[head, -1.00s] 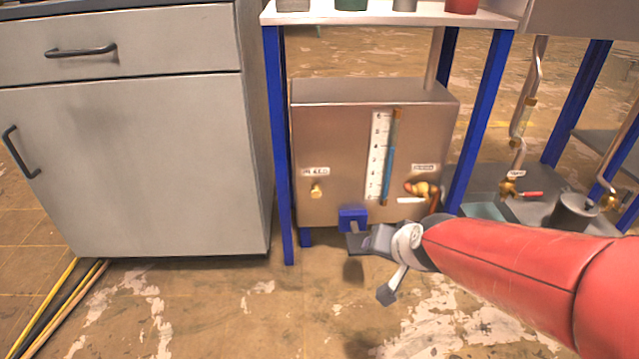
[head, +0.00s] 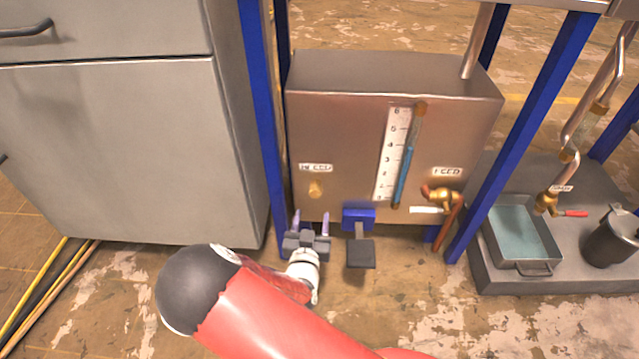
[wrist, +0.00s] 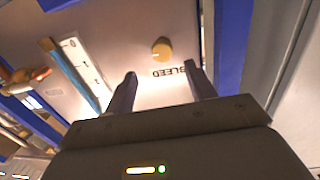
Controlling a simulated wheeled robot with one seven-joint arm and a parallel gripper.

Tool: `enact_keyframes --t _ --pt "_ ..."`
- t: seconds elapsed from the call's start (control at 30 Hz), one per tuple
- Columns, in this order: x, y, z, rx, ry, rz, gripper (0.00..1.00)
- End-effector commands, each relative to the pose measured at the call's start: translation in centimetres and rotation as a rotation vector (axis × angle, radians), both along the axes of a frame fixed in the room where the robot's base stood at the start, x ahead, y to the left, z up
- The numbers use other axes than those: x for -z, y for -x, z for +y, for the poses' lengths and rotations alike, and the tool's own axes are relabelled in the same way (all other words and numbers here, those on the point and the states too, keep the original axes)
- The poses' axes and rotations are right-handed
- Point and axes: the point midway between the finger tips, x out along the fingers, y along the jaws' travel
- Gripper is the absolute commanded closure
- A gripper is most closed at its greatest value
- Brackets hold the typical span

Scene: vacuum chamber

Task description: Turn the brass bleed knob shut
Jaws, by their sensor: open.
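The brass bleed knob (head: 315,188) is a small round knob on the front of a metal tank (head: 345,120), under a white label marked BLEED (head: 316,168). In the wrist view the knob (wrist: 162,48) appears beyond my fingertips, between them in picture direction, with the label (wrist: 168,72) upside down. My gripper (head: 310,218) is open and empty, a little below the knob and apart from it, with both fingers pointing toward the tank. In the wrist view the fingers (wrist: 159,72) stand wide apart.
A blue block with a grey pedal (head: 361,253) juts from the tank's bottom, right of my gripper. Blue legs (head: 262,120) flank the tank. A grey cabinet (head: 120,150) stands left. A FEED valve (head: 441,197) and a gauge (head: 408,160) are on the tank's right.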

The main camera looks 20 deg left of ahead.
Motion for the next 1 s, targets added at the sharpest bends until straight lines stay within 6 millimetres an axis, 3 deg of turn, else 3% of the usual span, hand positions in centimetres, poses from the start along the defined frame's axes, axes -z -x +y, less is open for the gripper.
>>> enact_keyframes --t 0.17,0.6,0.97,1.0 --pt "-0.1 -0.7 0.4 -0.012 0.005 -0.031 0.45" --pt "0.0 -6.8 1.4 -0.01 0.006 -0.027 0.45" --pt "0.0 -7.4 1.6 -0.012 0.006 -0.025 0.45" --pt "0.0 -7.4 1.6 -0.012 0.006 -0.025 0.5"
